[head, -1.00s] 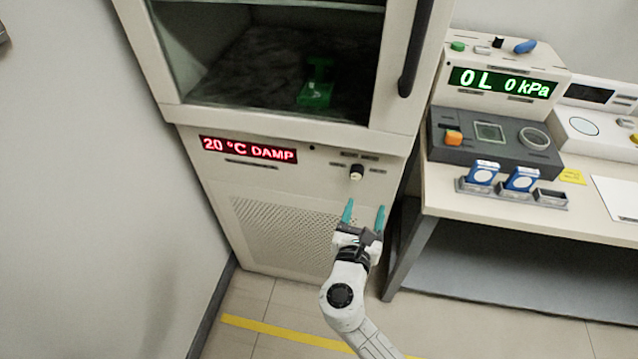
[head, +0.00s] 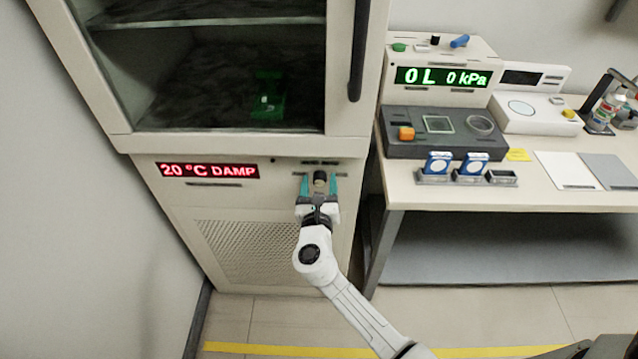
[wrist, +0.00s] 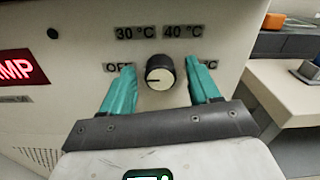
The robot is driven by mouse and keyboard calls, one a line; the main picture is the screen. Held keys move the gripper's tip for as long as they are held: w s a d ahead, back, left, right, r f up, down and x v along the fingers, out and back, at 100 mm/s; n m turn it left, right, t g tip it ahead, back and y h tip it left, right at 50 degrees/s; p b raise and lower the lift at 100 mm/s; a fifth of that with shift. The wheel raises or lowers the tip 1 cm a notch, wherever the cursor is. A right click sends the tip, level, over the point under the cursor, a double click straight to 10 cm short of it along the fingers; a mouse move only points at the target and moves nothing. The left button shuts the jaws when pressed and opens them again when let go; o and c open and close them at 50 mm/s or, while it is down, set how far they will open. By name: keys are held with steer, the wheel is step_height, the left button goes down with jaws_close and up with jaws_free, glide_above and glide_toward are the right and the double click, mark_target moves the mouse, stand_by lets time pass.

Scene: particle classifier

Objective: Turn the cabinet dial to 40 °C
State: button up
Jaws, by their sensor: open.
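The cabinet dial (wrist: 160,73) is a round black knob with a pale face and a dark line that points to the left. It also shows in the head view (head: 320,177) on the cabinet front. Labels 30 °C (wrist: 135,32) and 40 °C (wrist: 183,31) sit above it. OFF (wrist: 117,67) and another °C label (wrist: 208,63) are partly covered by my fingers. My gripper (head: 319,186) is open, with one teal finger on each side of the dial; the wrist view shows gaps beside the knob. The red display (head: 207,170) reads 20 °C DAMP.
The cabinet's glazed compartment (head: 220,60) above holds a green object (head: 268,105). A dark vertical handle (head: 359,50) stands above the dial's right. A bench (head: 440,196) with instruments and blue-and-white items stands to the right.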

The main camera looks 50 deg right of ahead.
steer(key=shift+c, duration=0.4)
steer(key=c, duration=1)
steer(key=shift+o, duration=0.2)
